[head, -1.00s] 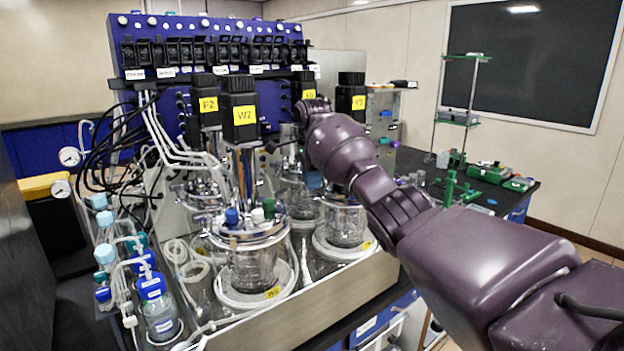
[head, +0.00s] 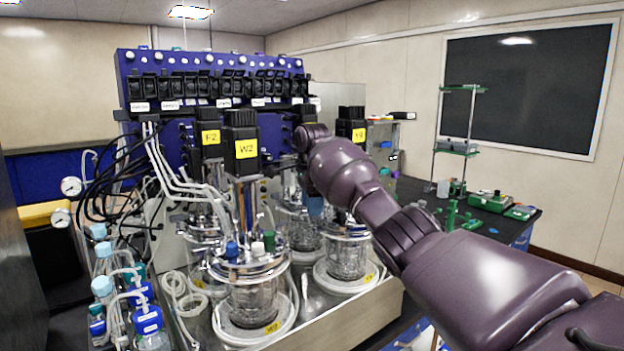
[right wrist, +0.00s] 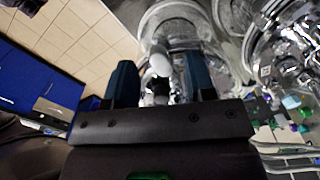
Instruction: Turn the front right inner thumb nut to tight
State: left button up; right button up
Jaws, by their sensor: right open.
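The front right vessel (head: 347,260) is a glass jar with a metal head plate, below a black motor with a yellow label (head: 358,134). My right arm crosses in front of part of it. My right gripper (head: 314,207) is mostly hidden by its own arm, with a bluish finger showing beside the vessel's top. In the right wrist view the right gripper (right wrist: 160,82) is open, its two dark blue fingers apart. A pale rounded knob (right wrist: 160,65) shows between them; I cannot tell whether it is the inner thumb nut. The nut is not clear in the head view. My left gripper is not in view.
The front left vessel (head: 252,295), labelled W2, stands close to the left, with tubing around it. Blue-capped bottles (head: 148,322) stand further left. A blue control unit (head: 215,66) is behind. Green items (head: 490,198) lie on the black bench at right.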

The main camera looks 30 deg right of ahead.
notch_tip(320, 180, up, 9)
dwell(0.4)
jog(key=shift+f, duration=0.1)
dwell(0.4)
